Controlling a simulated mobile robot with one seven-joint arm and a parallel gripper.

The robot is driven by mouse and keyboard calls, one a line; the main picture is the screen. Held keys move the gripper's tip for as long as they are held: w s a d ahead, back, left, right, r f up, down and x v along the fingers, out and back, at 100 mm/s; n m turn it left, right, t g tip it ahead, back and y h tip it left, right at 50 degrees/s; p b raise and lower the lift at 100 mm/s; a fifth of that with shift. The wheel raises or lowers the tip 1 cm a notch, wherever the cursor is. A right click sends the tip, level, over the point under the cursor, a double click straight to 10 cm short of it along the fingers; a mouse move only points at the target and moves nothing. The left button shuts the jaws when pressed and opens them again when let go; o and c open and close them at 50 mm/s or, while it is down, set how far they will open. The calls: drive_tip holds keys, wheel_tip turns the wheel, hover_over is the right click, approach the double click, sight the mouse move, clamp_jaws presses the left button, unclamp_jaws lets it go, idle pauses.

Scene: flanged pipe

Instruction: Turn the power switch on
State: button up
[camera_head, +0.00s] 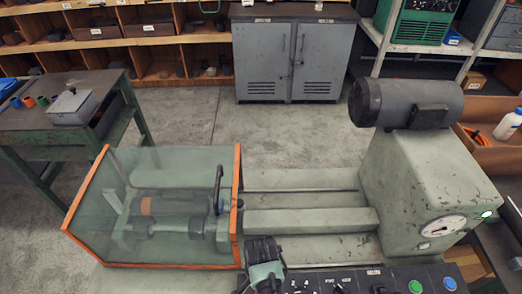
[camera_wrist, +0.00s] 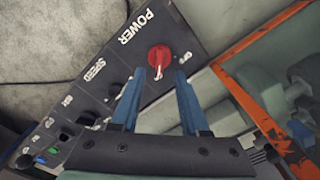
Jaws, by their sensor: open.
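The power switch (camera_wrist: 160,57) is a red rotary knob beside the white POWER label on the dark control panel (camera_wrist: 112,38). A pale mark shows on the knob's lower side. My gripper (camera_wrist: 160,73) is open, its two blue fingers apart and empty. In the wrist view the knob appears between and just past the fingertips; I cannot tell whether they touch it. In the camera_head view my gripper (camera_head: 264,265) is over the left end of the panel (camera_head: 335,283) and hides the knob.
Left of my gripper is an orange-framed clear guard (camera_head: 150,205) with a black handle (camera_head: 218,188). The panel also has a SPEED control, a green button (camera_head: 415,286) and a blue button (camera_head: 450,283). The machine housing (camera_head: 410,190) with a gauge (camera_head: 443,226) stands right.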

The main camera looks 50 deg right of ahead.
wheel_tip(320, 180, up, 7)
drive_tip(key=shift+r+b, duration=0.15)
drive_tip(key=shift+b, duration=0.15)
idle(0.5)
